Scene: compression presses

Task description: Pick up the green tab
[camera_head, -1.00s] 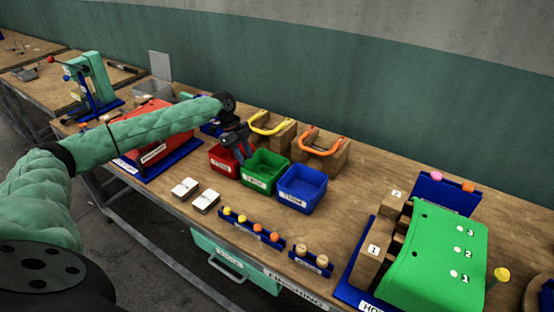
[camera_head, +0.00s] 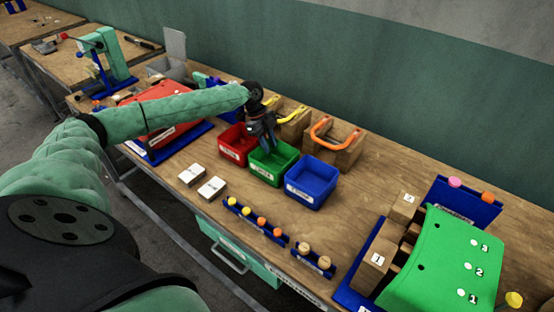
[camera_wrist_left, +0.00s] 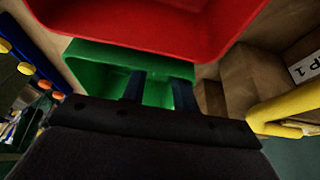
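My left gripper (camera_head: 266,143) reaches in from the left and hangs over the green bin (camera_head: 262,179), pointing down. In the left wrist view its two dark fingers stand apart with a gap between them (camera_wrist_left: 159,84), in front of the green bin (camera_wrist_left: 92,62). Nothing shows between the fingers. I cannot make out a green tab in either view; the inside of the green bin is partly hidden by the gripper. My right gripper is not in view.
The red bin (camera_head: 231,154) stands left of the green bin, the blue bin (camera_head: 302,191) right. Wooden blocks with a yellow handle (camera_head: 291,117) and an orange handle (camera_head: 333,133) stand behind. White boxes (camera_head: 191,174) lie in front. A green press cover (camera_head: 432,270) is at right.

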